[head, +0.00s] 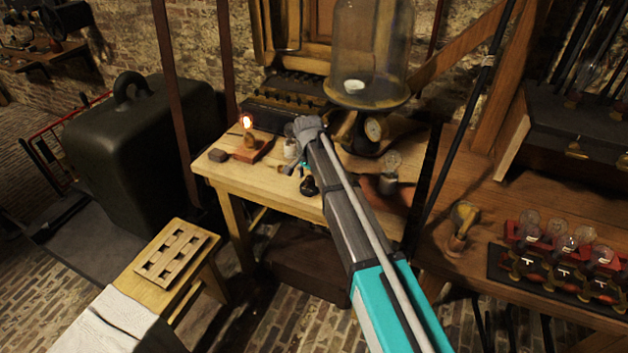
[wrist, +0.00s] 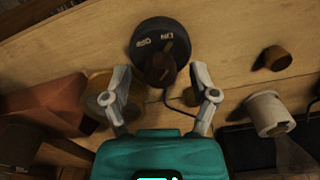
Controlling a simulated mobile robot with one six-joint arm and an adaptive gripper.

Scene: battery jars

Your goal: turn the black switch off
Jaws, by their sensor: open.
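The black switch (wrist: 160,50) is a round black dial with a raised dark knob and pale ON and OFF lettering, upside down in the wrist view. Which mark the knob points to is not clear. It also shows in the head view (head: 308,187) near the front edge of the wooden table. My gripper (wrist: 161,73) is open, one finger on each side just short of the knob, with nothing held. In the head view my arm hides most of the gripper. A glowing bulb (head: 247,122) stands on a wooden block left of the switch.
In the wrist view a white cylinder (wrist: 268,112) and a small brown knob (wrist: 277,58) lie right of the gripper.

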